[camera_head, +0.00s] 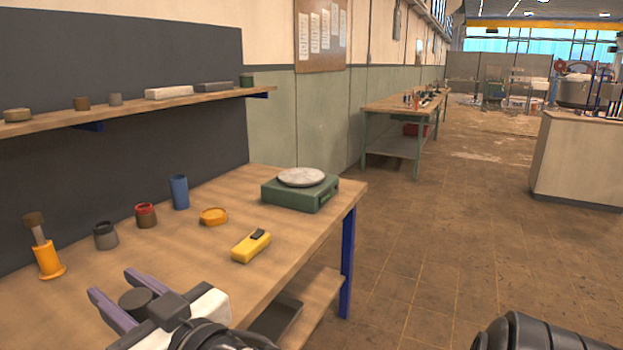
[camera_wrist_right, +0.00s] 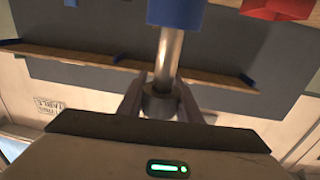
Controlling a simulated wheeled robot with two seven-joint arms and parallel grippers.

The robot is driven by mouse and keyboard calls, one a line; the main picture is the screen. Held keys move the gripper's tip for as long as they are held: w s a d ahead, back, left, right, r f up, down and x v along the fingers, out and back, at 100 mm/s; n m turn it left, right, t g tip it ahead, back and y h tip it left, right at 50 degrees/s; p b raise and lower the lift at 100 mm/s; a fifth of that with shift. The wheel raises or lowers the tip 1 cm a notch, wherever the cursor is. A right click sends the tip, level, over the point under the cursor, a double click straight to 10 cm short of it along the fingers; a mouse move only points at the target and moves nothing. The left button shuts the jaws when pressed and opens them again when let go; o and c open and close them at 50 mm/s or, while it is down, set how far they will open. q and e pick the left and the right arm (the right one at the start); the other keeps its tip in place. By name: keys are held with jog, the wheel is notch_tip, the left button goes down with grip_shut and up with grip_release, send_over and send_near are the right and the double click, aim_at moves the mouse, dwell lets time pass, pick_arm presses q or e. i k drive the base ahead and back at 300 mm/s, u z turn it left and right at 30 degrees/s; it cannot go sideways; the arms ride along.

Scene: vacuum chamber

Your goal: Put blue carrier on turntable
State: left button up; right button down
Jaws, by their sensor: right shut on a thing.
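The turntable (camera_head: 302,178) is a round grey plate on a green box near the table's far right corner, with nothing on it. My right gripper (camera_head: 111,282) is above the near part of the table, left of and nearer than the turntable. It is shut on a dark round knob (camera_head: 137,301). In the right wrist view the fingers (camera_wrist_right: 160,97) grip this knob, and a shiny metal shaft runs from it to a blue body (camera_wrist_right: 175,12), the blue carrier, partly cut off by the frame. The head view hides the blue body. My left gripper is out of view.
On the wooden table (camera_head: 235,285) stand an orange carrier (camera_head: 46,260), a grey cup (camera_head: 105,236), a red-rimmed cup (camera_head: 146,216), a blue cylinder (camera_head: 180,192), an orange dish (camera_head: 213,217) and a yellow device (camera_head: 251,246). A shelf (camera_head: 130,108) runs along the wall.

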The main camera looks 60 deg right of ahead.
aim_at(301, 175)
jog(key=z, duration=2.85)
jog(key=i, duration=2.3)
jog(key=u, duration=2.85)
